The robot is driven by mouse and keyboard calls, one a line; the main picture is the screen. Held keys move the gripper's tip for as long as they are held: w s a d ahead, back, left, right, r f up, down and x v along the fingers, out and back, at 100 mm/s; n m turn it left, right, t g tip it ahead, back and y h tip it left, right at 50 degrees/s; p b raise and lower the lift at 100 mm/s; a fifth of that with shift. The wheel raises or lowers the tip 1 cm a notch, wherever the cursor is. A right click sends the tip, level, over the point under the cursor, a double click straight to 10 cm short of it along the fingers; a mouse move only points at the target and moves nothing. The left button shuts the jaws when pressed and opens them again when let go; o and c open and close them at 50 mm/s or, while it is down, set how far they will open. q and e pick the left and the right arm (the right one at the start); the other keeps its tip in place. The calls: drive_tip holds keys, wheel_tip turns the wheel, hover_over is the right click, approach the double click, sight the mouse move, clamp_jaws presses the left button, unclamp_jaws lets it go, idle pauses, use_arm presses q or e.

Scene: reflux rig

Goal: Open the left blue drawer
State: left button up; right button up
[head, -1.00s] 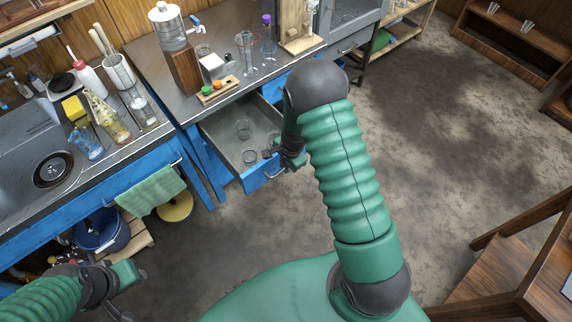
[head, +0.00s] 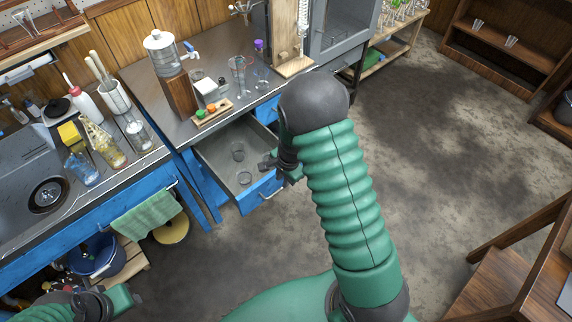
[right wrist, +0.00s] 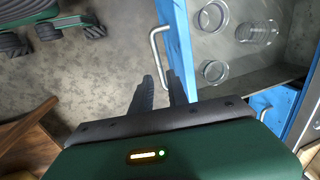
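The left blue drawer (head: 228,192) stands pulled out from under the bench in the head view, its grey inside showing clear glassware. Its metal handle (head: 268,193) is on the blue front; the handle also shows in the right wrist view (right wrist: 155,50). My right gripper (head: 270,165) is at the drawer's front right corner, partly hidden by my arm. In the right wrist view its two dark fingers (right wrist: 160,80) are a little apart, with the handle's near end at the gap between their tips; contact is unclear. My left gripper (head: 122,298) is low at left, away from the drawer.
Another blue drawer (head: 267,112) is to the right, partly behind my arm. Clear glassware (head: 238,151) stands in the open drawer. The bench above holds a water dispenser (head: 163,52) and a small wooden rack (head: 212,113).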

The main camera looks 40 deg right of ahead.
wheel_tip(320, 180, up, 10)
drive_tip(key=s+p, duration=0.2)
drive_tip(key=shift+r, duration=0.25)
drive_tip(key=shift+d, duration=0.1)
